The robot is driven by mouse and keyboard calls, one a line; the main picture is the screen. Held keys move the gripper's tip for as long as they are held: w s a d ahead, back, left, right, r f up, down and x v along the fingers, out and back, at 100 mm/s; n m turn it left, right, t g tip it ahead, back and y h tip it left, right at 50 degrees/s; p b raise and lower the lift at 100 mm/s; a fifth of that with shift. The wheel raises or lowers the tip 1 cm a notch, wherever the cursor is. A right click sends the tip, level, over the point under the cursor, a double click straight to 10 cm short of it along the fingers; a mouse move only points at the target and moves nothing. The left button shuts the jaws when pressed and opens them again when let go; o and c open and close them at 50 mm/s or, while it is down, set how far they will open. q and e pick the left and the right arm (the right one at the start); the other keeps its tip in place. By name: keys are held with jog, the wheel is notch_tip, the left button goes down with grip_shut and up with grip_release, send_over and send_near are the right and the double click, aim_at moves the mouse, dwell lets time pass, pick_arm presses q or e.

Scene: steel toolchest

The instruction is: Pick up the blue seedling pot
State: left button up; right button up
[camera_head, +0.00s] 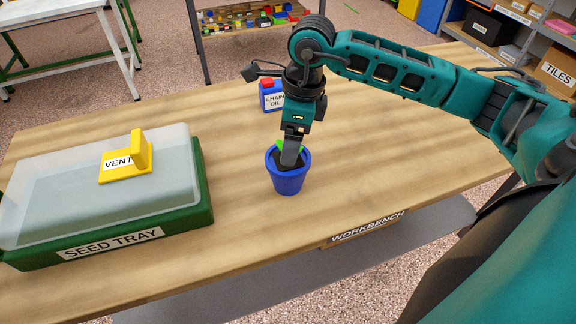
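The blue seedling pot (288,182) stands upright on the wooden workbench, right of the seed tray. Dark soil and a bit of green seedling show at its top. My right gripper (290,158) points down over the pot, with its grey fingertips at the pot's mouth, in front of the soil. The fingers overlap in this view, so I cannot tell how far apart they are or whether they touch the rim. The gripper hides part of the seedling. My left gripper is not in view.
A green seed tray (205,205) with a clear lid and yellow vent (125,178) fills the bench's left side. A blue chain oil bottle (268,97) with a red cap stands behind the pot. The bench (400,165) is clear right of the pot.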

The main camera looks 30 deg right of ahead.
jog(key=shift+w+a+f, duration=0.1)
jog(key=shift+f, duration=0.6)
jog(key=shift+c, duration=0.5)
grip_shut()
